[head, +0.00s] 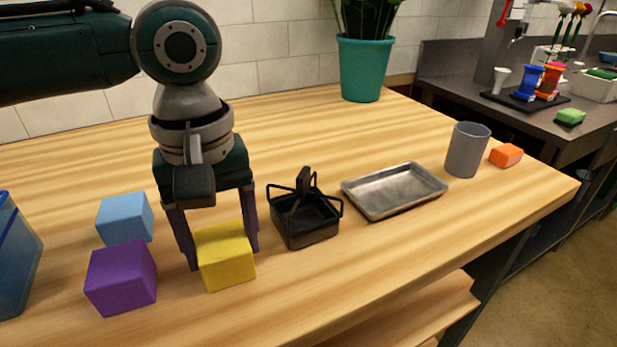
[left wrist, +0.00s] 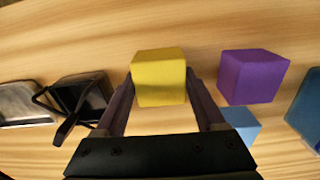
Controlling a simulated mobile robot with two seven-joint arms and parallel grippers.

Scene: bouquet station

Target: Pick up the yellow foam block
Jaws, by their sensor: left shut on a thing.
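The yellow foam block (head: 226,258) stands on the wooden table in the head view, between the two fingers of my left gripper (head: 222,258). The left gripper points down and is shut on the block, with a finger at each side. In the left wrist view the yellow block (left wrist: 159,78) sits between the fingertips (left wrist: 160,88). I cannot tell whether the block still touches the table. My right gripper is not in view.
A purple block (head: 121,278) and a light blue block (head: 125,218) stand to the left, close to the gripper. A black basket (head: 306,218) stands just right. Further right are a metal tray (head: 394,191), a grey cup (head: 467,150) and an orange block (head: 506,155). The front middle table is clear.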

